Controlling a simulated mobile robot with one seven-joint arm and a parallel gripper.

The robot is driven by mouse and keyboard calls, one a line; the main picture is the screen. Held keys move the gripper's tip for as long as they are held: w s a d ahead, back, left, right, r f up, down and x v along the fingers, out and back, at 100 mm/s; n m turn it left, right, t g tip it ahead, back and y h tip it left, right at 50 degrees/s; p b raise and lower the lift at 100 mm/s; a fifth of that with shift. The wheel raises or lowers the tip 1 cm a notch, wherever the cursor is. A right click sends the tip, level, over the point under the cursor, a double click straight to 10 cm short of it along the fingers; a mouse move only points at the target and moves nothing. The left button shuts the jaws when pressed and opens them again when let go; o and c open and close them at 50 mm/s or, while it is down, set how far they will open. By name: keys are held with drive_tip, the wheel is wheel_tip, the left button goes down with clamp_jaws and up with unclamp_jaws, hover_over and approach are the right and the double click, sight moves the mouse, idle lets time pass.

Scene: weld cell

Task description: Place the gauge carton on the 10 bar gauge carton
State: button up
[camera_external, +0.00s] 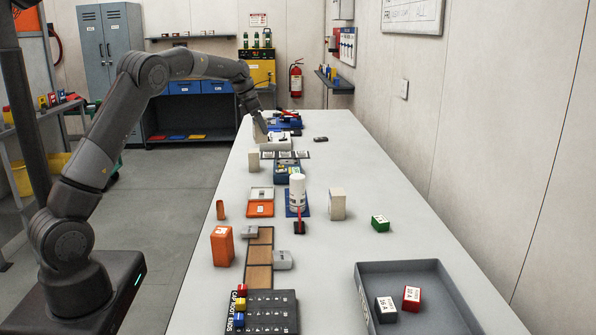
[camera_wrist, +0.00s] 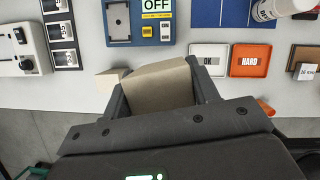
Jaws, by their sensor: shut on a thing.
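My gripper (camera_wrist: 158,92) is shut on a beige carton (camera_wrist: 160,84), which sits tilted in the wrist view between the two dark fingers. In the outside view my gripper (camera_external: 262,130) is up over the left edge of the far half of the bench. A second cream carton (camera_external: 253,160) stands upright near that edge, below my gripper in the picture. In the wrist view a small cream carton (camera_wrist: 110,79) shows just left of the held one, partly hidden by a finger. Another cream carton (camera_external: 337,203) stands farther right on the bench. I cannot read any carton's label.
A pale device with a knob (camera_wrist: 22,48), a column of cards (camera_wrist: 63,30) and a blue panel with an OFF sign (camera_wrist: 118,15) lie nearby. OK and HARD trays (camera_wrist: 250,60) lie to the right.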

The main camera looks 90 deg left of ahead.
drive_tip(key=w+a+r+n, duration=0.1)
drive_tip(key=a+r+n, duration=0.1)
drive_tip(key=a+r, duration=0.15)
hover_over(255, 150)
wheel_tip(255, 150, down, 8)
drive_tip(key=r, duration=0.1)
drive_tip(key=shift+y, duration=0.4)
drive_tip(key=shift+d+f, duration=0.15)
drive_tip(key=shift+f, duration=2.05)
drive_tip(key=shift+f, duration=0.1)
drive_tip(key=o, duration=1.1)
drive_tip(key=shift+c, duration=0.2)
drive_tip(key=v, duration=1.2)
